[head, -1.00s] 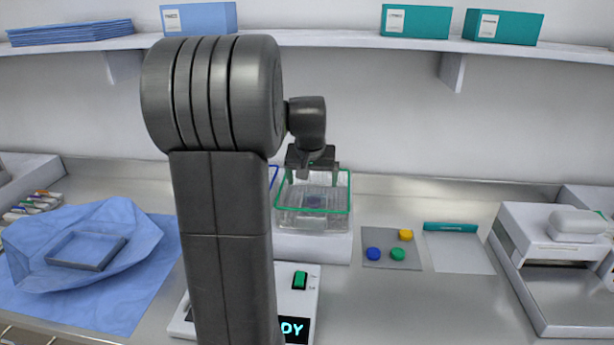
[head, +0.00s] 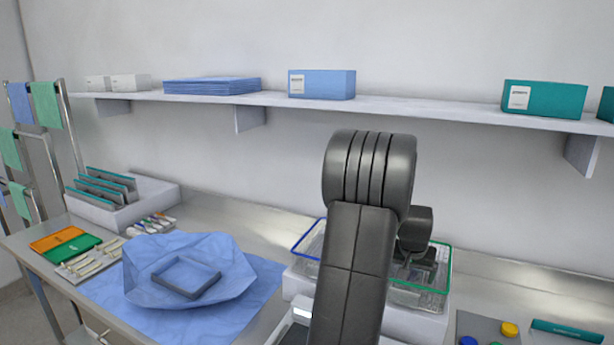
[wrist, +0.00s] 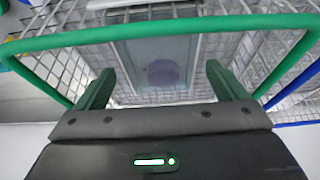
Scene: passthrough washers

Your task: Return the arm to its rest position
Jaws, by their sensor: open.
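My gripper (wrist: 158,88) shows in the wrist view with its two green-sided fingers spread apart and nothing between them. It is at the green-rimmed wire basket (wrist: 200,28). Through the gap I see a clear tray or lid with a round purplish patch (wrist: 162,72) inside the basket. In the head view my arm stands in front of the green-rimmed basket (head: 437,290) and hides part of it. The gripper's fingertips cannot be made out there. A blue-rimmed basket (head: 308,240) sits to the left, partly behind my arm.
A blue wrap (head: 225,260) with a grey tray frame (head: 187,292) lies on the counter to the left. A shelf (head: 410,108) with boxes runs along the wall above. A grey mat with coloured caps (head: 509,329) lies at the lower right. The wall area above the baskets is clear.

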